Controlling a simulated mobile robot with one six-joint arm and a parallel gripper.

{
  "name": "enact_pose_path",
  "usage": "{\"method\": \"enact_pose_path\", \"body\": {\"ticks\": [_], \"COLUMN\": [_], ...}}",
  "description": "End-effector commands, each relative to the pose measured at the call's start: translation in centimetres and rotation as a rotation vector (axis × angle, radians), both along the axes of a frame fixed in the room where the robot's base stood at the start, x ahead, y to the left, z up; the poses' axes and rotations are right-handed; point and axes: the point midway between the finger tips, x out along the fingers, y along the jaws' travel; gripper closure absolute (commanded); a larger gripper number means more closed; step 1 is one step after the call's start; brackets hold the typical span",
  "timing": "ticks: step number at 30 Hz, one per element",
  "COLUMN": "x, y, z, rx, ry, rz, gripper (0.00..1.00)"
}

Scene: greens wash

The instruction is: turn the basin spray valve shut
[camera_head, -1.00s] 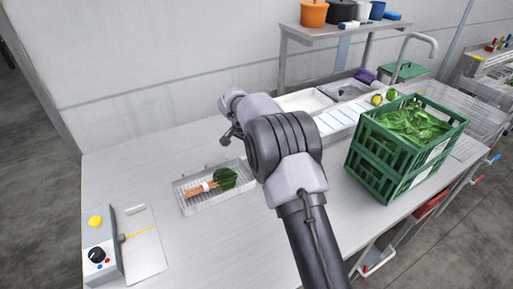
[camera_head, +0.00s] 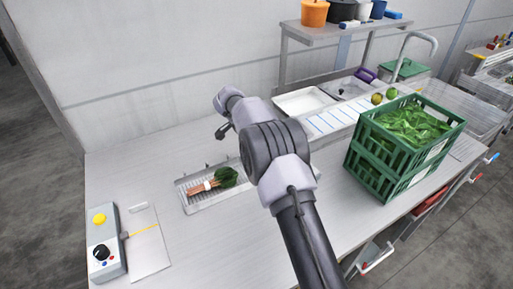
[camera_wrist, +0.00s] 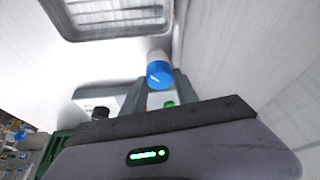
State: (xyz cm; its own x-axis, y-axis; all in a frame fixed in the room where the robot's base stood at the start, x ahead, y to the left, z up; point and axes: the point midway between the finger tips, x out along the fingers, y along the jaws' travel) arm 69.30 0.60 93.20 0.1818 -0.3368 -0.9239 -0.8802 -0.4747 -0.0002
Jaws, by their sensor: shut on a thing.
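The blue top has a small white mark. I cannot tell for sure whether it is the spray valve's knob. The tap (camera_head: 420,40) arches over the basin area at the back right. Blue (camera_head: 492,158) and red (camera_head: 477,177) handles show at the counter's front right, apart from my arm.
A control box with a black knob (camera_head: 101,252) is at the front left. The counter's left part is mostly clear.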

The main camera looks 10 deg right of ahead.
Motion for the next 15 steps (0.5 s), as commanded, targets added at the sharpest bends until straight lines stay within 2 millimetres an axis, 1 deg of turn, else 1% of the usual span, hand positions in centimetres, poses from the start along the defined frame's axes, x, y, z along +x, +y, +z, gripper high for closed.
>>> {"method": "enact_pose_path", "body": {"ticks": [2, 3, 5, 6, 13, 15], "x": [0.01, 0.01, 0.01, 0.01, 0.00, -0.04], "y": [0.03, 0.03, 0.02, 0.02, 0.01, 0.09], "z": [0.03, 0.03, 0.04, 0.04, 0.02, 0.28], "rx": [0.001, 0.001, 0.001, 0.000, 0.000, 0.000], "ry": [-0.001, -0.001, -0.001, -0.001, 0.000, -0.001], "rz": [-0.001, -0.001, -0.001, 0.000, 0.000, 0.000], "gripper": [1.00, 0.57, 0.45, 0.43, 0.43, 0.43]}}
